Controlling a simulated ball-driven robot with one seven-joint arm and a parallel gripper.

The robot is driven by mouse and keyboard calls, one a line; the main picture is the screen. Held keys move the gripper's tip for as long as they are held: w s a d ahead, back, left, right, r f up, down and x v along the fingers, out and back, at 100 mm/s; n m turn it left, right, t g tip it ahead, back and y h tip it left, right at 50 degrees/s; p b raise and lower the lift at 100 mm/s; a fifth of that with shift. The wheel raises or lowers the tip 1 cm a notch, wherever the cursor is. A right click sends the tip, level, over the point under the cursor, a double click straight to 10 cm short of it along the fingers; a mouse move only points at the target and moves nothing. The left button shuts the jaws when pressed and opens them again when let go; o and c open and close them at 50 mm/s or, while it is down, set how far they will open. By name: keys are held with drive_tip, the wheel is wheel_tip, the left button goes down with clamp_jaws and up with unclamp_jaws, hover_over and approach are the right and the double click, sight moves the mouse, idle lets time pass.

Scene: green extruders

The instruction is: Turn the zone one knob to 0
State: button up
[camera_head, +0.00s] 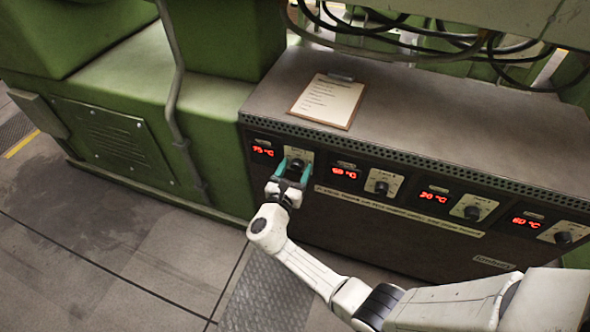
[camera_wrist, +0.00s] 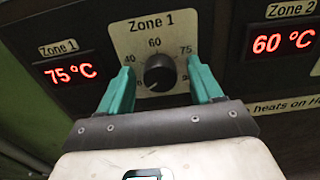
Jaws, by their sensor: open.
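The zone one knob (camera_wrist: 160,73) is a round black knob on a cream dial plate marked "Zone 1", with 40, 60 and 75 legible around it.
The Zone 2 display (camera_wrist: 284,41) reads 60 °C. More knobs (camera_head: 382,188) and displays (camera_head: 433,197) run along the dark panel to the right. A clipboard (camera_head: 327,101) lies on the cabinet top (camera_head: 420,115). A green machine body (camera_head: 130,90) stands at the left; cables (camera_head: 440,40) hang above.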

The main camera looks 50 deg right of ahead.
drive_tip(key=v, duration=1)
drive_tip(key=shift+a+p, duration=0.4)
drive_tip(key=shift+s+r, duration=0.1)
drive_tip(key=shift+s, duration=0.1)
drive_tip(key=s+d+r+m+g+y+p, duration=0.1)
drive_tip(key=s+d+m+g+y+p, duration=0.2)
drive_tip(key=s+m, duration=0.5)
drive_tip(key=s+d+r+m+g+y+p, duration=0.1)
drive_tip(key=s+r+m+g+y+p, duration=0.15)
drive_tip(key=s+m+g+y, duration=0.35)
drive_tip(key=s+a+r+m+t+y+p, duration=0.3)
drive_tip(key=s+a+r+m+y+p, duration=0.2)
drive_tip(key=s+a+r+m+y, duration=0.2)
drive_tip(key=shift+s+a+r+m+t+y, duration=0.2)
drive_tip(key=shift+s+a+m+t+y, duration=0.2)
drive_tip(key=shift+s+a+m, duration=0.55)
drive_tip(key=shift+w+a, duration=0.1)
